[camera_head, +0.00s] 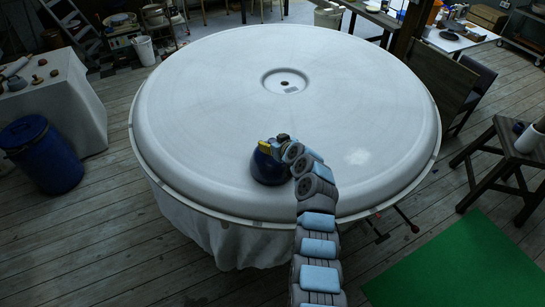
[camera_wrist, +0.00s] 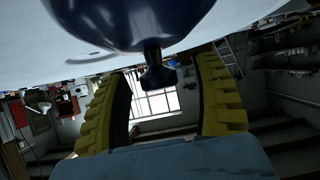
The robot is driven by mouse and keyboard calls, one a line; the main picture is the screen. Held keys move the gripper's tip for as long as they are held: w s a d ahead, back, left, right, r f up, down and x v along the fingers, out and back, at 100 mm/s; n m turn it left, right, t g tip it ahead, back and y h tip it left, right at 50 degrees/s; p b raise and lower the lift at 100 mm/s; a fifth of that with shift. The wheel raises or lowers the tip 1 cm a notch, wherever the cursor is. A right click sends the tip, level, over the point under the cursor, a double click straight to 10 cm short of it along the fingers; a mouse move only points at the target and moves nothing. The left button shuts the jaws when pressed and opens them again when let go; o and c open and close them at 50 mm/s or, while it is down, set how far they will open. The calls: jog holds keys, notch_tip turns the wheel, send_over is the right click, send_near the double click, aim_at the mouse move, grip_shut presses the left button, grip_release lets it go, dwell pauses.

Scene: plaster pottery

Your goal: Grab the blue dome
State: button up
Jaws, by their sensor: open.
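The blue dome (camera_head: 268,170) is dark, glossy and round, and it sits near the front edge of the big round white table (camera_head: 220,110). In the wrist view the blue dome (camera_wrist: 135,18) shows upside down at the top, with a dark knob (camera_wrist: 157,74) on a short neck. My gripper (camera_head: 272,146) is at the top of the dome. In the wrist view my gripper (camera_wrist: 163,68) is open, its yellow-and-black fingers on either side of the knob with gaps between. My gripper hides part of the dome's top in the head view.
The white table top is otherwise clear, apart from a small hole in a raised ring (camera_head: 285,82) at its middle. A blue barrel (camera_head: 42,155) stands at the left. A wooden stool (camera_head: 503,158) and a green mat (camera_head: 455,265) are at the right.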

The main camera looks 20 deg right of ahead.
jog(key=shift+w, duration=0.15)
grip_shut()
dwell(0.4)
